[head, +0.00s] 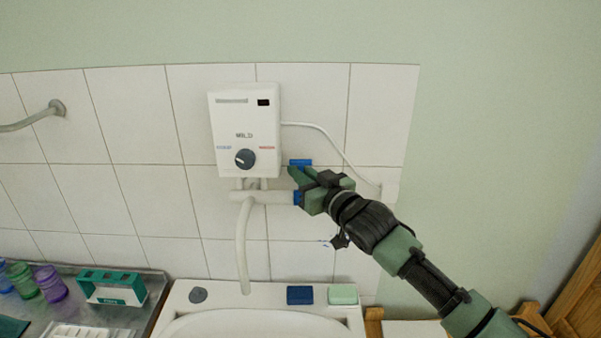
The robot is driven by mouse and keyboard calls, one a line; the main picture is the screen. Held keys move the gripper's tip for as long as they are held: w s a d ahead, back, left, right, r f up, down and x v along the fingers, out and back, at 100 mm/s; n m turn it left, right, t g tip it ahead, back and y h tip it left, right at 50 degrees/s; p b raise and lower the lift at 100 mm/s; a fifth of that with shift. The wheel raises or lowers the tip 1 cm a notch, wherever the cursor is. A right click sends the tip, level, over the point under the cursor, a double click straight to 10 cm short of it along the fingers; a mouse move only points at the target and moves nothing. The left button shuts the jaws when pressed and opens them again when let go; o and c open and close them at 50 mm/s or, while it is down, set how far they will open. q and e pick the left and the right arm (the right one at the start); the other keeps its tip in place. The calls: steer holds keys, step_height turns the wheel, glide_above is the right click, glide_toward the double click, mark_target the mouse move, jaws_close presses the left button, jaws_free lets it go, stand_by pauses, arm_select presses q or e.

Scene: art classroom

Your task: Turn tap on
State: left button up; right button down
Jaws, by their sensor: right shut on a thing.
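The tap is a pale pipe (262,197) running under a white water heater (240,120), with a spout (242,240) hanging down over the sink (265,324). A blue tap handle (300,162) shows at the pipe's right end. My right gripper (299,180) reaches in from the lower right and is shut on the blue handle. The gripper's fingers hide part of the handle. No water shows below the spout. My left gripper is not in view.
A blue block (300,295) and a pale green block (343,294) lie on the sink's back rim. A grey round plug (198,295) lies at its left. A metal counter at left holds coloured jars (50,283) and a green box (112,287).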

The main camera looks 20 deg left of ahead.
steer(key=shift+s+d+f+n+t+y+b, duration=0.15)
steer(key=shift+s+f+n+t+y+b, duration=0.3)
steer(key=shift+b, duration=1.35)
steer(key=shift+s+d+f+n+t+y+b, duration=0.1)
steer(key=shift+s+n+t+y+b, duration=0.35)
steer(key=shift+b, duration=1.35)
steer(key=shift+s+d+r+n+y+b, duration=0.1)
steer(key=shift+s+r+n+y+b, duration=0.1)
steer(key=shift+r+n+y+b, duration=0.15)
steer(key=c, duration=1.5)
jaws_free()
steer(key=b+v, duration=0.2)
steer(key=v, duration=0.6)
